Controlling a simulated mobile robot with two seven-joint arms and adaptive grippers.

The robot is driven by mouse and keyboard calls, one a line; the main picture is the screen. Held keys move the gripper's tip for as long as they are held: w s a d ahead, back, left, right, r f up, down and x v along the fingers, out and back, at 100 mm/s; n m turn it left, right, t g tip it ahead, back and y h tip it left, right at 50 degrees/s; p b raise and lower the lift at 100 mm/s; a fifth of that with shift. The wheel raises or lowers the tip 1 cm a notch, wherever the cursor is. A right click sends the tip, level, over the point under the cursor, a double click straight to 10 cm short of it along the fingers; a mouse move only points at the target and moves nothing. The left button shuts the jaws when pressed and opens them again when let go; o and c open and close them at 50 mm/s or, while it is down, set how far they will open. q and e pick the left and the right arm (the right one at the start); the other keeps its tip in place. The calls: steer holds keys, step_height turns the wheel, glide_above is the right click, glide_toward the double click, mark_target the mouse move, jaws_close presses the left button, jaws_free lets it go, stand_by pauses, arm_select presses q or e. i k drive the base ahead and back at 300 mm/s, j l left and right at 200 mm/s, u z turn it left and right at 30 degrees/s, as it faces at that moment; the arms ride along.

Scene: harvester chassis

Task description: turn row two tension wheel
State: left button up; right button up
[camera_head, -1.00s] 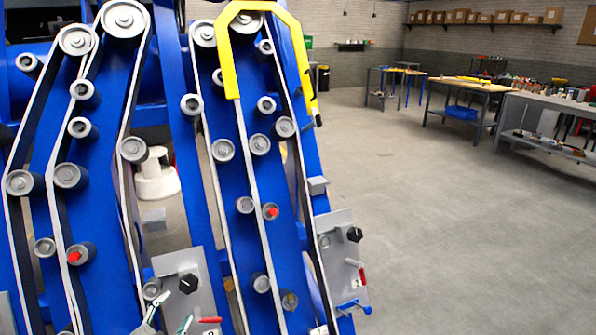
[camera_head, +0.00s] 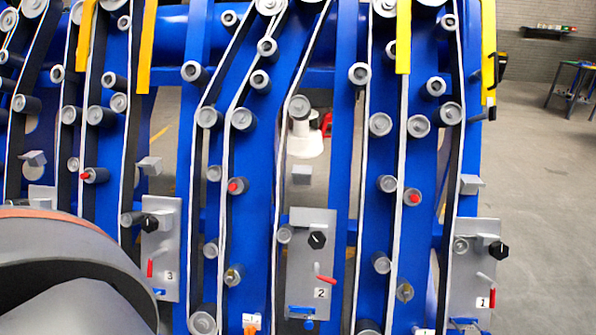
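A grey panel (camera_head: 300,270) labelled 2 stands in the lower middle of the head view. It carries a black knob (camera_head: 317,240) near its top, a red lever (camera_head: 326,280) and a blue bracket (camera_head: 300,312) at its foot. A grey roller (camera_head: 284,234) sits by its upper left edge. I cannot tell which part is called the tension wheel. A large grey rounded body at the lower left appears to be part of my own arm. Neither gripper shows.
A similar panel (camera_head: 162,262) labelled 3, with its own knob, stands to the left. Another panel (camera_head: 472,275) stands at the right. Blue frames with belts and rollers surround them. Open grey floor (camera_head: 545,200) and a workbench (camera_head: 575,66) lie to the right.

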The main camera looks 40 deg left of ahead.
mark_target(317, 240)
steer(key=u, duration=1.55)
